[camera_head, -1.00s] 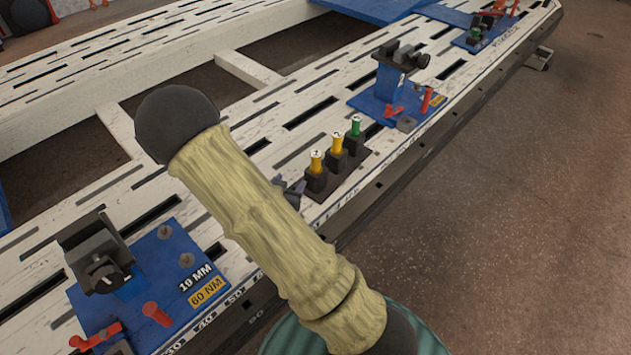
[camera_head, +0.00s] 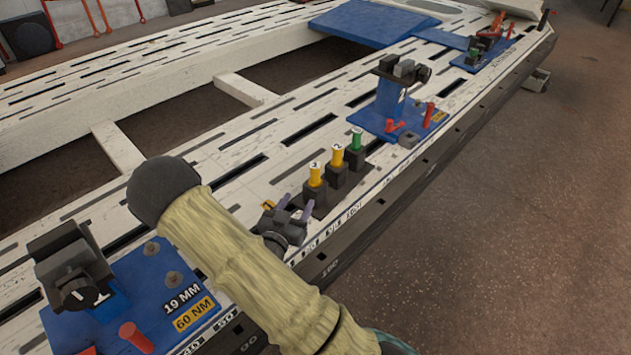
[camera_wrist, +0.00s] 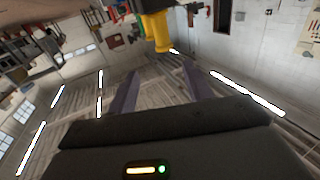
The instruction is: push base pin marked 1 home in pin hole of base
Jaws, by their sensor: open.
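Three capped pins stand upright in dark holder blocks at the bench's front edge: a near yellow pin (camera_head: 315,177), a middle yellow pin (camera_head: 338,157) and a far green pin (camera_head: 357,141). Their cap numbers are too small to read surely, so I cannot tell which is marked 1. My gripper (camera_head: 296,206) is open and empty, just left of and nearer than the near yellow pin. In the wrist view, a yellow pin (camera_wrist: 155,38) is beyond my gripper's spread fingers (camera_wrist: 156,82). The near blue base (camera_head: 150,290) carries a dark clamp and grey studs; its pin hole is not clear.
A red peg (camera_head: 135,337) stands on the near blue base. Another blue base (camera_head: 390,125) with a clamp and red pegs is farther along the slotted white bench (camera_head: 235,150). A blue plate (camera_head: 365,25) lies at the back. Floor right of the bench is clear.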

